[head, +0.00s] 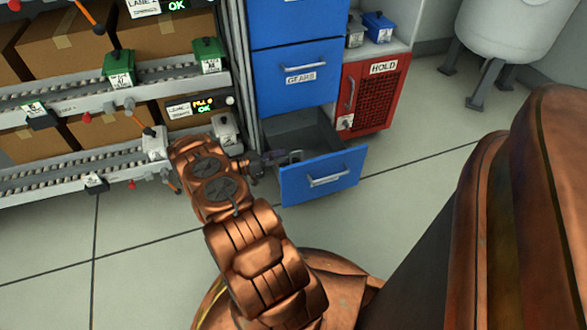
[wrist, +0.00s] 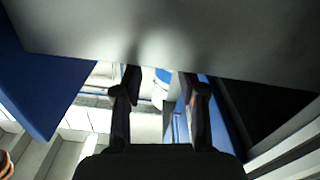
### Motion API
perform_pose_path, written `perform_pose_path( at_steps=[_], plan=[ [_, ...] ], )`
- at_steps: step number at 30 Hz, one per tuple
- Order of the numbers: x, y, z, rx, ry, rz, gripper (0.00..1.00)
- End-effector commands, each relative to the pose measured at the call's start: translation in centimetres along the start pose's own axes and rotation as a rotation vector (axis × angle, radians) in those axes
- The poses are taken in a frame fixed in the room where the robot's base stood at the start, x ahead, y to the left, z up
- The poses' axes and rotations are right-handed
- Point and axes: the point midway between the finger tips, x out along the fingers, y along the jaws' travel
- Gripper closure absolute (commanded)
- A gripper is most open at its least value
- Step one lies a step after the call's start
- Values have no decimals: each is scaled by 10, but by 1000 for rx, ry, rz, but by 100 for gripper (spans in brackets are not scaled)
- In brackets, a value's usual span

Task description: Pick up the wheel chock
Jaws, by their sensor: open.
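I cannot make out the wheel chock for certain in either view. A blue-fronted bottom drawer (head: 320,178) stands pulled out of the cabinet. A small grey shape (head: 295,156) shows in it beside my gripper, too small to name. My gripper (head: 273,158) reaches over the drawer from the left, at about the height of its rim. In the wrist view my gripper (wrist: 160,80) has its two dark fingers apart, with nothing held between them. A large grey surface (wrist: 170,35) fills the top of that view.
The blue cabinet (head: 297,70) with a drawer labelled GEARS stands behind the open drawer. A red HOLD cage (head: 375,95) is to its right. Roller racks with cardboard boxes (head: 70,45) stand at the left. A white tank (head: 510,35) is at the back right. The floor (head: 430,130) between is clear.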

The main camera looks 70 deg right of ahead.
Motion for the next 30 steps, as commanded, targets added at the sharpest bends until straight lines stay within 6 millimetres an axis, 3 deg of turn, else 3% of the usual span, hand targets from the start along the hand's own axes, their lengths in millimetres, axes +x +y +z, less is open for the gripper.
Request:
perform_pose_path(
  at_steps=[10,22,30],
  plan=[
    [37,-2,2,2,-1,1,59],
    [44,-2,0,1,0,0,59],
    [44,-2,0,1,-1,0,86]
  ],
)
